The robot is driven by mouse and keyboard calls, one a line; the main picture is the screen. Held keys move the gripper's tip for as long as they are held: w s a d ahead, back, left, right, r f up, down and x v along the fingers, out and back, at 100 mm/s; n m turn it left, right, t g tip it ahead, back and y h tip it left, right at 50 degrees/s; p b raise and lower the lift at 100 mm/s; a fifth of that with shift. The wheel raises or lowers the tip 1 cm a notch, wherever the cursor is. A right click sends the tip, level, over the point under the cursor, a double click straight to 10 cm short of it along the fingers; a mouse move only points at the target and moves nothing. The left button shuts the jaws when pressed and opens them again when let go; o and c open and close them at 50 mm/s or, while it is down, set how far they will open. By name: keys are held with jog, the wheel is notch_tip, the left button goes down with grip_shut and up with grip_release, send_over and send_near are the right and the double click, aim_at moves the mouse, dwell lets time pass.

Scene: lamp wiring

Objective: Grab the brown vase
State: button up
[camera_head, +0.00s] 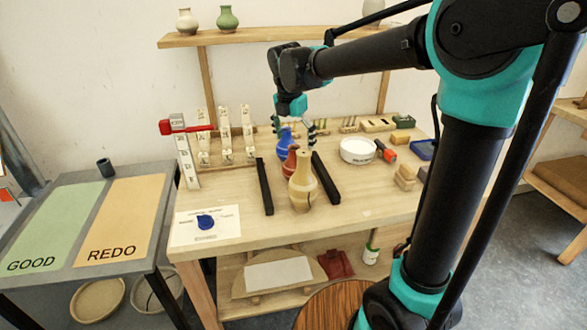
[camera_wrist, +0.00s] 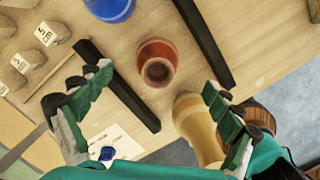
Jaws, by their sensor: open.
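A reddish-brown vase (camera_head: 290,160) stands in a row between a blue vase (camera_head: 285,141) behind it and a tan vase (camera_head: 303,184) in front, which partly hides it. In the wrist view the reddish-brown vase (camera_wrist: 157,50) shows from above, with its dark mouth. The blue vase (camera_wrist: 110,8) is cut by the top edge. The tan vase (camera_wrist: 198,122) is partly behind a finger. My gripper (camera_head: 294,128) is open and empty over the row. In the wrist view its fingers (camera_wrist: 158,83) are spread, with the reddish-brown vase a little above the line between their tips.
Two black bars (camera_head: 265,187) (camera_head: 325,178) flank the row. A white bowl (camera_head: 357,151) and tan blocks (camera_head: 405,176) stand to the right. Numbered height gauges (camera_head: 225,135) stand at the left. A card with a blue piece (camera_head: 205,222) lies front left. A shelf (camera_head: 260,38) runs behind.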

aim_at(295, 160)
jog(key=f, duration=0.8)
jog(key=shift+w+d+f, duration=0.1)
jog(key=shift+w+f, duration=0.05)
jog(key=shift+w, duration=0.25)
jog(key=c, duration=1.7)
jog(key=shift+o, duration=0.2)
jog(key=shift+r, duration=0.2)
